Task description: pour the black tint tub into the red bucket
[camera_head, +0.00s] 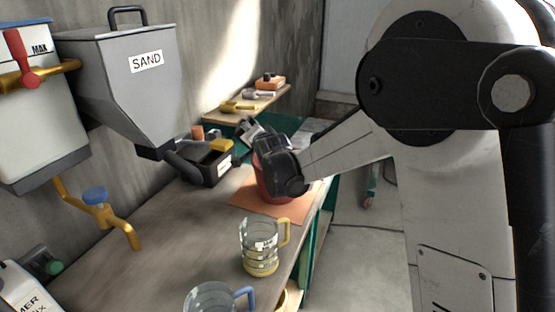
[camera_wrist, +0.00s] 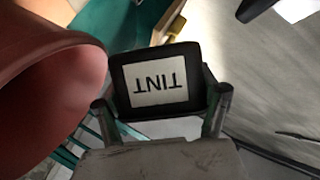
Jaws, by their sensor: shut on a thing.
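The black tint tub (camera_wrist: 195,62) shows in the wrist view with its white TINT label upside down in the picture. My gripper (camera_wrist: 162,104) is shut on it, one finger at each side. The red bucket (camera_wrist: 40,95) is at the left of the wrist view, its open mouth beside the tub. In the head view the red bucket (camera_head: 266,186) stands on an orange mat (camera_head: 240,202) near the bench's right edge, largely hidden behind my dark gripper (camera_head: 262,140). I cannot tell the tub's exact tilt, and its contents are hidden.
A clear jug with a yellow handle (camera_head: 262,250) and one with a blue handle (camera_head: 212,298) stand in front on the bench. A black bin (camera_head: 212,165) stands left of the bucket. The SAND hopper (camera_head: 130,85) hangs at the left. Bare bench (camera_head: 170,225) lies between.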

